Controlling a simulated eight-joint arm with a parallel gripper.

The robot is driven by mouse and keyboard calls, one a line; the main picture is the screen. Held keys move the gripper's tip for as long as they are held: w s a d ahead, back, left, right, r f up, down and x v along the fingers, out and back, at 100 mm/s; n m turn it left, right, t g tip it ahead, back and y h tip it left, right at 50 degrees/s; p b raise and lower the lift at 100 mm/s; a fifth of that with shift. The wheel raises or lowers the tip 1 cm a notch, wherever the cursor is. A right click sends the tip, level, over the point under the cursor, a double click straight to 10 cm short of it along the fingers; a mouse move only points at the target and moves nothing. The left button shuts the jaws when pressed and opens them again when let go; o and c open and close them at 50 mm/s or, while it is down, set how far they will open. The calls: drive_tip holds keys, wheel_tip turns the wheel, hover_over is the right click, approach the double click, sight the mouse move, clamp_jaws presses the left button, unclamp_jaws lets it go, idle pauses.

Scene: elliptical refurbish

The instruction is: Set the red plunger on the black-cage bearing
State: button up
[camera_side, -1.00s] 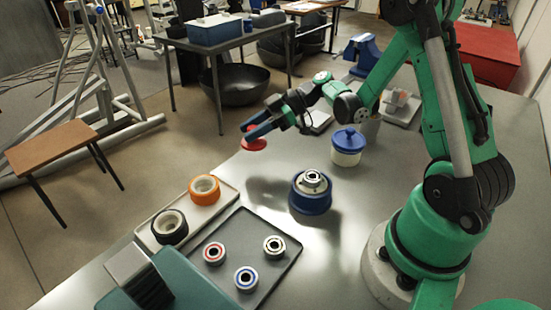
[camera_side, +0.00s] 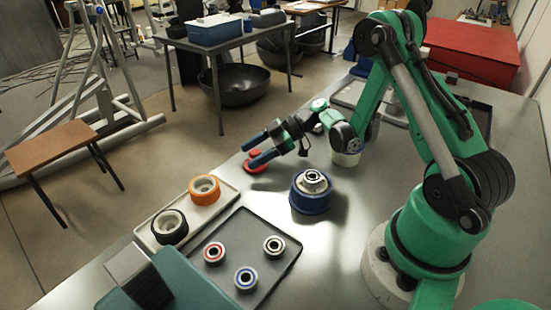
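My gripper (camera_side: 250,155) has blue fingers and is above the far left part of the grey table. The red plunger (camera_side: 255,165) shows as a red disc at and under the fingertips; the fingers hide part of it, and it has moved along with them. A black ring-shaped part with a pale centre (camera_side: 169,227) lies on the pale tray (camera_side: 225,205) at the left; it looks like the black-cage bearing, but its cage is too small to be certain. My gripper is well behind and to the right of it, apart from it.
An orange ring (camera_side: 204,189) shares the pale tray. A dark tray (camera_side: 262,290) holds small red, blue and pale ringed parts. A blue round holder (camera_side: 311,200) with a metal bearing stands mid-table. A white jar (camera_side: 346,158) is partly behind my arm.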

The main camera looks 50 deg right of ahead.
drive_tip(key=shift+f, duration=0.1)
drive_tip(key=shift+s+d, duration=0.1)
drive_tip(key=shift+d, duration=0.2)
drive_tip(key=v, duration=0.2)
drive_tip(key=r+v, duration=0.1)
drive_tip(key=v, duration=0.2)
drive_tip(key=shift+a+f, duration=0.1)
drive_tip(key=shift+a, duration=0.15)
wheel_tip(320, 180, up, 6)
drive_tip(key=s+a+r+m+g+h, duration=0.1)
drive_tip(key=s+a+r+m+h, duration=0.2)
drive_tip(key=s+a+m+h, duration=0.2)
drive_tip(key=a+m+h, duration=0.3)
drive_tip(key=m+h, duration=0.1)
drive_tip(key=shift+s+a+m, duration=0.15)
drive_tip(key=shift+s+m, duration=0.2)
drive_tip(key=shift+m, duration=0.05)
drive_tip(key=shift+o, duration=0.4)
drive_tip(key=shift+s+a+r+m+t+h, duration=0.1)
drive_tip(key=shift+s+r+m+t+h, duration=0.2)
drive_tip(key=shift+s+m+t+h, duration=0.35)
drive_tip(key=shift+w, duration=0.15)
drive_tip(key=shift+g, duration=0.25)
